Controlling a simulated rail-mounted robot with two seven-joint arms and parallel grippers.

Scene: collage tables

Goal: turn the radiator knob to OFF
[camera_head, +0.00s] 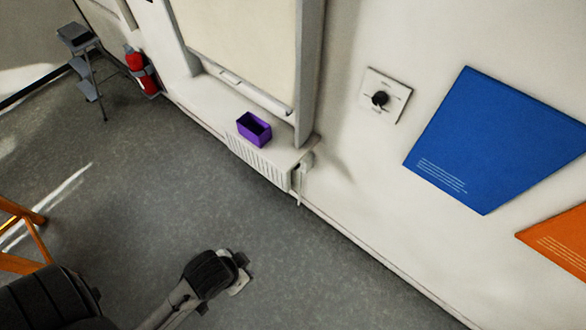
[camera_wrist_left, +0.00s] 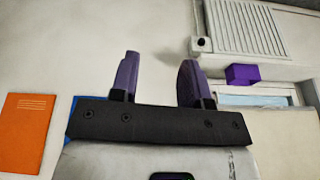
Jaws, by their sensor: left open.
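A black round knob (camera_head: 380,98) sits on a square white plate (camera_head: 398,108) on the wall, right of the window. Its markings are too small to read. The plate does not show in the left wrist view. A white radiator (camera_head: 262,165) is below the window, with a small white valve (camera_head: 305,162) at its right end; the radiator also shows inverted in the left wrist view (camera_wrist_left: 245,28). My left gripper (camera_head: 240,272) is over the floor, well away from the knob. In the left wrist view its fingers (camera_wrist_left: 157,75) are apart and empty. My right gripper is not in view.
A purple open box (camera_head: 254,129) stands on the sill above the radiator. Blue (camera_head: 500,135) and orange (camera_head: 560,240) panels are on the wall at right. A fire extinguisher (camera_head: 140,70) and a grey step stool (camera_head: 85,65) stand at upper left. The middle floor is clear.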

